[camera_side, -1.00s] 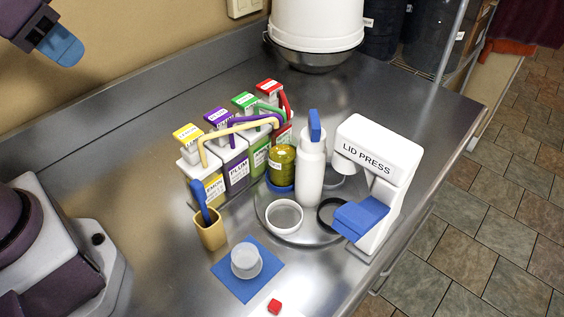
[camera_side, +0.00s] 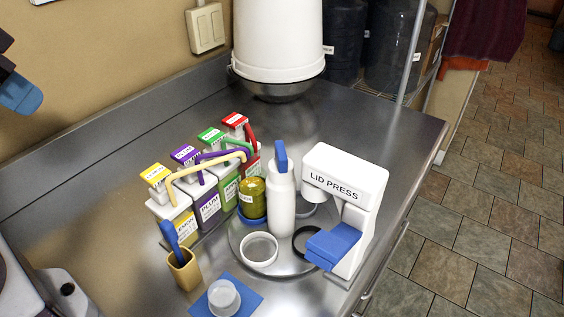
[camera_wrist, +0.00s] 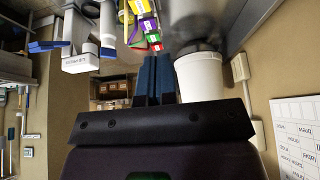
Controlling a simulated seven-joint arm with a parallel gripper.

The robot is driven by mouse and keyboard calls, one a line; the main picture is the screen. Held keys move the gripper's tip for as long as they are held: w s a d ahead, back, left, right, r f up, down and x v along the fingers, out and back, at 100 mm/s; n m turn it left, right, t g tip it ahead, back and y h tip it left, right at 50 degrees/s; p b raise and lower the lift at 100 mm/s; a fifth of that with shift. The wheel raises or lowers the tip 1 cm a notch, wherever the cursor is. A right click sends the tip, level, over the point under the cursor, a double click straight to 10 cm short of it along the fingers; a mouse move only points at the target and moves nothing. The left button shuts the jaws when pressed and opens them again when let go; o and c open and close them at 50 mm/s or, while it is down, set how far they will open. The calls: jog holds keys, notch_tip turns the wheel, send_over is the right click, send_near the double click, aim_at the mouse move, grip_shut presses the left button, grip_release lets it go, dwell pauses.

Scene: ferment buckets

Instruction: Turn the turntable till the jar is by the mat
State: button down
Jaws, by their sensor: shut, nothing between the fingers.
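The turntable (camera_side: 290,262) is a shiny round disc on the steel counter. An olive-green jar (camera_side: 252,202) with a label stands in a blue ring at its back left. A white bottle (camera_side: 282,208) with a blue top, a white ring (camera_side: 259,262) and a black ring (camera_side: 297,246) are also on or over the disc. The blue mat (camera_side: 249,297) lies in front, with a clear cup on it, apart from the jar. My gripper (camera_side: 20,98) is at the far left, away from the turntable; in the wrist view its blue fingers (camera_wrist: 154,80) are together and empty.
The white lid press (camera_side: 350,172) with a blue pad overhangs the turntable's right side. Several cartons (camera_side: 207,208) with coloured arched handles stand behind left. A tan cup (camera_side: 184,272) holds a blue tool. A white bucket (camera_side: 278,35) stands at the back.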

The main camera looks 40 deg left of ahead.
jog(key=c, duration=1.5)
grip_release()
jog(key=o, duration=0.4)
jog(key=shift+w+d+f+m+g, duration=0.15)
jog(key=shift+w+d+f+g, duration=0.15)
jog(key=shift+f, duration=0.1)
jog(key=shift+w+d+f+m+g, duration=0.15)
jog(key=shift+w+d+f+g, duration=0.1)
jog(key=shift+f, duration=0.15)
jog(key=m+g, duration=0.5)
jog(key=m, duration=2.1)
send_over(281, 149)
notch_tip(281, 149, down, 2)
jog(key=shift+t, duration=0.25)
notch_tip(281, 149, down, 12)
jog(key=shift+f, duration=0.2)
